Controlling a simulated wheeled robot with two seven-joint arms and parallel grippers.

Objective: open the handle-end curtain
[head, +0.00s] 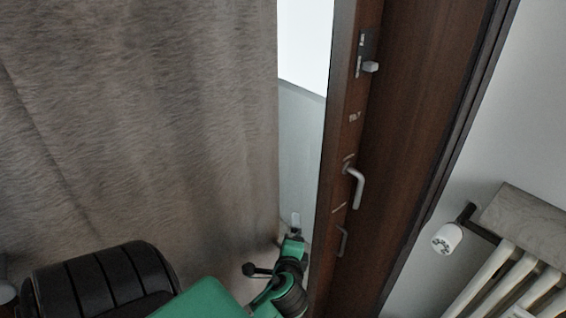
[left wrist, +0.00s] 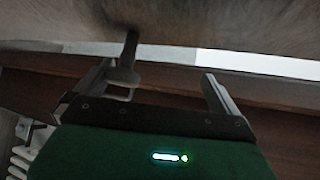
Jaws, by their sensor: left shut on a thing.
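The grey-brown curtain (head: 140,120) hangs across the left half of the head view. Its right edge hangs beside a narrow bright gap. My right gripper is not in view.
A dark wooden door (head: 345,130) with a metal lever handle (head: 355,187) and a latch (head: 370,66) stands just right of the gap. A white radiator (head: 520,285) with a valve knob (head: 447,238) is at the lower right, against the pale wall (head: 520,110).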

